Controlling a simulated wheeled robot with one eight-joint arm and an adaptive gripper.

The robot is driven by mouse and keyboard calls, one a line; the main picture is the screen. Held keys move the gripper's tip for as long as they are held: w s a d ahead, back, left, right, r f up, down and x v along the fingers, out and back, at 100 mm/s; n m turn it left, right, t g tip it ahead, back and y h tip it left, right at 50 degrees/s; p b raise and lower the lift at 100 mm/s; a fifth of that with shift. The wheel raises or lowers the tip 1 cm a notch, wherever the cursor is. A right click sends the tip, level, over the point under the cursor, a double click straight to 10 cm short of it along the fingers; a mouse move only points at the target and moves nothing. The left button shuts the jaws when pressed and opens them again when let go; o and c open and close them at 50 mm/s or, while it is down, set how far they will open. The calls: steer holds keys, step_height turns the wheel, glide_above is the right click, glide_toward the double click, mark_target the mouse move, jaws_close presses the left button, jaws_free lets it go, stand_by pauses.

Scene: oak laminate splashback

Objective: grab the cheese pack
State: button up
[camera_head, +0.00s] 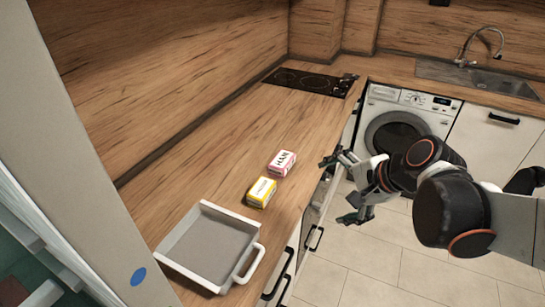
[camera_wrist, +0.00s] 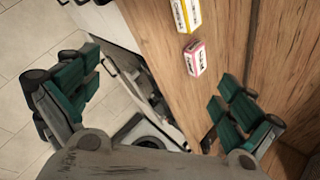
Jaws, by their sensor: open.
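The cheese pack, which I take to be the yellow and white box (camera_head: 261,192), lies on the wooden counter (camera_head: 225,160) in the head view. It also shows at the top edge of the wrist view (camera_wrist: 186,14), partly cut off. A pink and white pack marked HAM (camera_head: 282,163) lies just beyond it and shows in the wrist view (camera_wrist: 195,58). My gripper (camera_head: 343,187) is open and empty, to the right of both packs, off the counter's front edge. In the wrist view its two green-padded fingers (camera_wrist: 155,105) are spread wide apart, with nothing between them.
A white tray with a handle (camera_head: 200,214) stands on the near counter, close to the yellow pack. A black hob (camera_head: 310,82) lies at the far end. A washing machine (camera_head: 400,120) and sink (camera_head: 475,74) are at the back right. The counter between packs and hob is clear.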

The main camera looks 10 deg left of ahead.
steer(key=w+a+f+m+y, duration=0.3)
steer(key=w+a+f+m, duration=0.1)
steer(key=w+m, duration=0.1)
steer(key=m+g+y+b, duration=0.1)
steer(key=m+y, duration=0.3)
steer(key=m, duration=0.1)
glide_toward(266, 188)
steer(key=shift+s+d+r, duration=0.45)
steer(key=shift+d+r, duration=0.35)
steer(key=shift+d, duration=0.05)
steer(key=shift+a+f+m, duration=0.15)
steer(key=shift+m, duration=0.15)
steer(key=b+x, duration=0.2)
steer(key=x, duration=0.6)
steer(key=shift+w+a+f, duration=0.15)
steer(key=shift+a+f, duration=0.05)
steer(key=b+x, duration=0.1)
steer(key=x, duration=0.2)
steer(key=b+x, duration=0.1)
steer(key=x, duration=0.1)
steer(key=shift+f+b, duration=0.25)
steer(key=shift+b, duration=0.05)
steer(key=shift+d, duration=0.1)
steer(key=c, duration=1.2)
